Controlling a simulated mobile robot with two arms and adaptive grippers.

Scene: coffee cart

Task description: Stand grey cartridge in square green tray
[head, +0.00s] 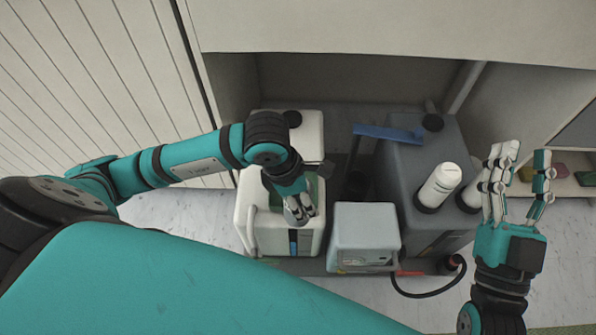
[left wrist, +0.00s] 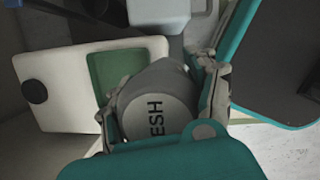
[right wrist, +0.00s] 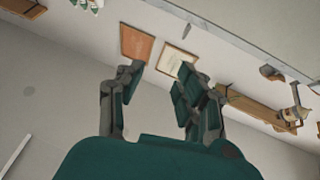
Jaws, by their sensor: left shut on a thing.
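The grey cartridge (left wrist: 158,105), round with dark letters "ESH" in view, is between the fingers of my left gripper (left wrist: 165,108) in the left wrist view. My left gripper (head: 299,210) is shut on it, above the white container at the left in the head view. The square green tray (left wrist: 108,72) lies on top of that container, partly hidden behind the cartridge and fingers. I cannot tell whether the cartridge touches the tray. My right gripper (head: 517,178) is open and empty at the right; its spread fingers show in the right wrist view (right wrist: 157,100).
The white container (head: 248,205) has a black cap. A pale grey box (head: 366,228) stands to its right. A dark grey tank (head: 430,150) with white cylinders (head: 440,184) and a blue strip (head: 388,132) is further right. A black hose (head: 432,294) curves in front.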

